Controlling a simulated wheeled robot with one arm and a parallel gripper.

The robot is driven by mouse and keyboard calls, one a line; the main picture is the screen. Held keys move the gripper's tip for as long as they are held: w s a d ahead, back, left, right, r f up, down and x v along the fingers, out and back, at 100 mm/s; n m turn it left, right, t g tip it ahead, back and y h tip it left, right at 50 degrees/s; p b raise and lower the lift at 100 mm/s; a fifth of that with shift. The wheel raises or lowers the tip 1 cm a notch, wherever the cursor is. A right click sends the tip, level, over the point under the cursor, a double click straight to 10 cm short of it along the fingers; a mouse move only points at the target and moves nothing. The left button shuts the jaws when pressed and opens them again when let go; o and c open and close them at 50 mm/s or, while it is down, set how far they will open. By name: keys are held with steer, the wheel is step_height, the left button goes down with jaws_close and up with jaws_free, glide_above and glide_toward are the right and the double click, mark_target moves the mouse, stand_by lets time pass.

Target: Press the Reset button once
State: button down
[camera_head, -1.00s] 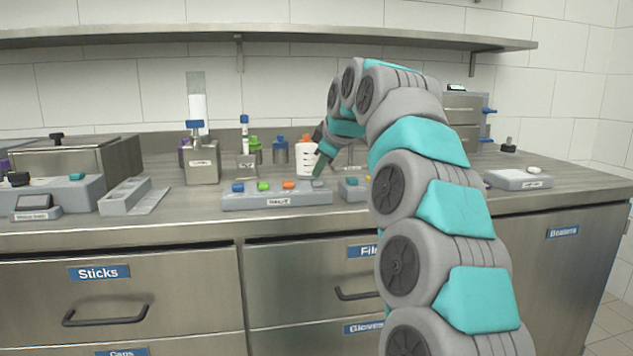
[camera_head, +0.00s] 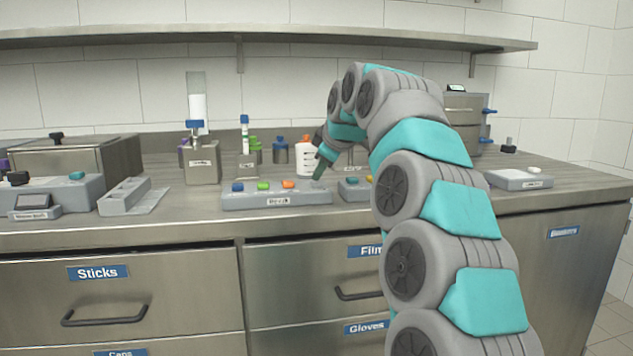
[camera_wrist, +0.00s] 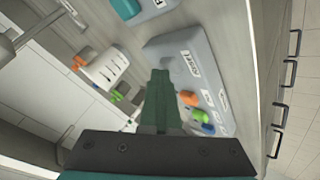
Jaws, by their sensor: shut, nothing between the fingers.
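A grey button panel (camera_head: 235,202) lies near the counter's front edge. It carries a blue button (camera_head: 237,187), a green button (camera_head: 263,186) and an orange button (camera_head: 288,184). My gripper (camera_head: 318,174) is shut and empty, pointing down at the panel's right end. In the wrist view my gripper (camera_wrist: 160,76) overlaps the panel (camera_wrist: 172,44), beside a small label (camera_wrist: 190,64) that seems to read "Reset". I cannot tell whether the fingertips touch the panel.
A second grey panel (camera_head: 350,190) is close on the right, partly behind my arm. A dispenser (camera_head: 202,162) and several bottles stand farther back. A grey tray (camera_head: 125,196) lies to the left.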

mark_target(320, 183)
stand_by(0.3)
steer(key=shift+r+p, duration=0.85)
steer(key=shift+p, duration=0.05)
steer(key=shift+r+p, duration=2.05)
steer(key=shift+r, duration=0.5)
steer(key=shift+f, duration=0.1)
